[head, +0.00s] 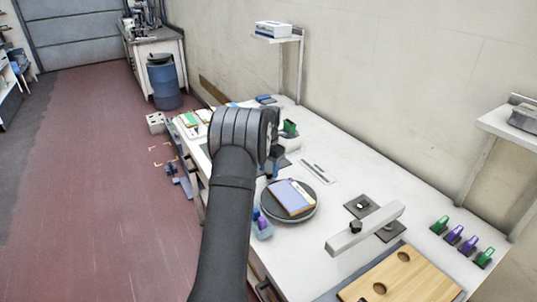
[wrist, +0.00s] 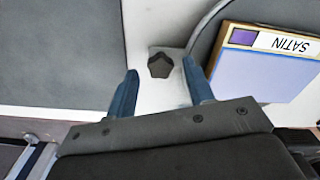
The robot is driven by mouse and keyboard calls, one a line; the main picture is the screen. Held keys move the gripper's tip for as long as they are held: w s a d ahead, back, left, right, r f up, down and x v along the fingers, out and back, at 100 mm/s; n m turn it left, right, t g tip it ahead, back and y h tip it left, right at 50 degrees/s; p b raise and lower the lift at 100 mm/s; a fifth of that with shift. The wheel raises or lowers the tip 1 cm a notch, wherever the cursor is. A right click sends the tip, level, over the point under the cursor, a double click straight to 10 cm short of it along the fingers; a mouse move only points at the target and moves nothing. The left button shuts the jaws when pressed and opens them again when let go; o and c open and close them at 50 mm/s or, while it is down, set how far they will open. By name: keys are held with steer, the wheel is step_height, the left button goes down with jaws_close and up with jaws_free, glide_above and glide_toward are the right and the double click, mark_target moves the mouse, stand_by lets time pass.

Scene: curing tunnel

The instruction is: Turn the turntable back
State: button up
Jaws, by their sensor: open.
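The turntable (head: 288,219) is a round dark grey disc on the white bench, and its edge shows at the right of the wrist view (wrist: 204,46). A flat panel (head: 292,196) with a lavender face and wooden edges lies on it. In the wrist view the panel (wrist: 265,72) has a purple patch and a label reading SATIN, upside down. My gripper (wrist: 159,70) is open and empty beside the turntable's edge. A small dark pentagonal piece (wrist: 160,62) shows between its fingertips; whether they touch it I cannot tell. My arm hides part of the bench in the head view.
A grey mat (wrist: 60,55) lies left of the fingers in the wrist view. Purple and blue items (head: 262,226) stand by the bench's front edge. A light bar (head: 365,228) and wooden board (head: 400,278) lie to the right. Green and purple clips (head: 461,240) stand near the wall.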

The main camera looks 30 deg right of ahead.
step_height(320, 180, up, 17)
stand_by(0.4)
steer(key=shift+f, duration=0.1)
step_height(320, 180, down, 17)
steer(key=shift+f, duration=0.15)
stand_by(0.7)
step_height(320, 180, up, 17)
step_height(320, 180, down, 17)
steer(key=shift+f, duration=0.1)
steer(key=s+d+m, duration=0.1)
steer(key=d+m, duration=0.1)
steer(key=d, duration=0.1)
steer(key=s+d+m, duration=0.1)
steer(key=d+m, duration=0.1)
steer(key=m, duration=0.1)
steer(key=s+d+m, duration=0.1)
steer(key=d+m, duration=0.2)
steer(key=shift+d, duration=0.35)
steer(key=shift+s+d+m, duration=0.65)
steer(key=shift+s+m, duration=0.05)
steer(key=shift+m, duration=0.2)
